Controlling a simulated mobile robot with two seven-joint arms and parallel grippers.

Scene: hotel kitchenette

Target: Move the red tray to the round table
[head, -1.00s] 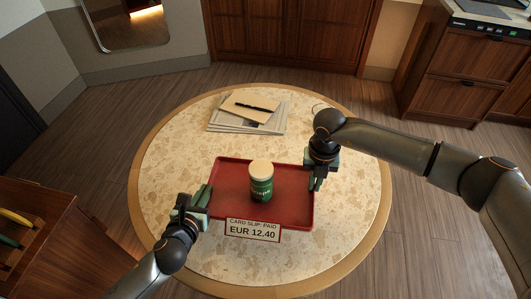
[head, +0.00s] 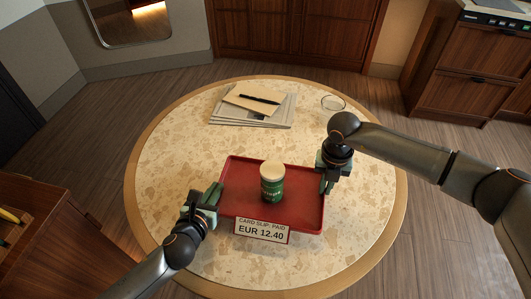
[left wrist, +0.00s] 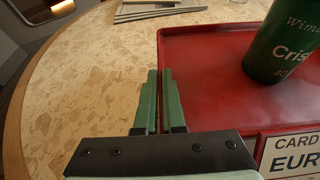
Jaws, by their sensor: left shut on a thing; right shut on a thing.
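The red tray (head: 240,172) is over the middle of the round table (head: 165,175); I cannot tell whether it rests on the top or hangs just above it. A green can with a cream lid (head: 272,187) stands upright on the tray. My left gripper (head: 213,196) is shut on the tray's left edge. In the left wrist view its green fingers (left wrist: 158,100) are at the left rim of the tray (left wrist: 205,85). My right gripper (head: 326,184) is shut on the tray's right edge. Its fingertips are partly hidden.
Newspapers (head: 225,118) with an envelope and a black pen (head: 259,99) lie at the back of the table. A pair of glasses (head: 333,102) lies behind my right gripper. A card slip sign (head: 262,231) is at the tray's front edge. The tabletop left of the tray is clear.

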